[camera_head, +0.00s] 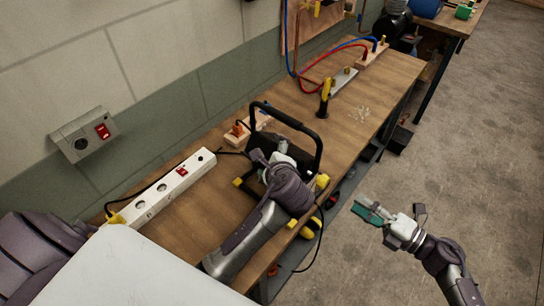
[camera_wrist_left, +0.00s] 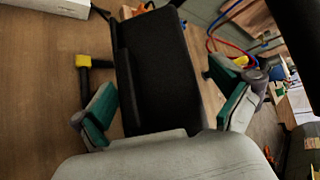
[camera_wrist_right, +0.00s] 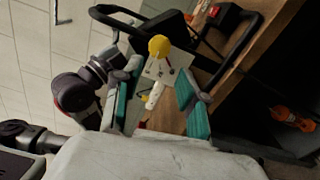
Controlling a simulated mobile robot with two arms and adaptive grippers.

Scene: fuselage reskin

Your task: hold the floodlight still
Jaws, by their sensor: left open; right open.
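The floodlight (camera_head: 318,150) is black, with a tube handle frame and yellow feet, and stands on the wooden workbench (camera_head: 225,205). My left gripper (camera_head: 276,158) is at the floodlight, and its arm hides part of the lamp. In the left wrist view, the dark floodlight body (camera_wrist_left: 160,65) lies between the two spread green-padded fingers, and I cannot tell whether they touch it. My right gripper (camera_head: 385,215) is open and empty over the floor, to the right of the bench. In the right wrist view, the floodlight's black frame (camera_wrist_right: 235,45) shows beyond its open fingers.
A white power strip (camera_head: 165,190) lies on the bench left of the floodlight. A wall socket (camera_head: 84,135) is at the left. Red and blue hoses (camera_head: 335,47) and a yellow-black tool (camera_head: 325,98) are farther back. Bare concrete floor (camera_head: 460,140) is free at the right.

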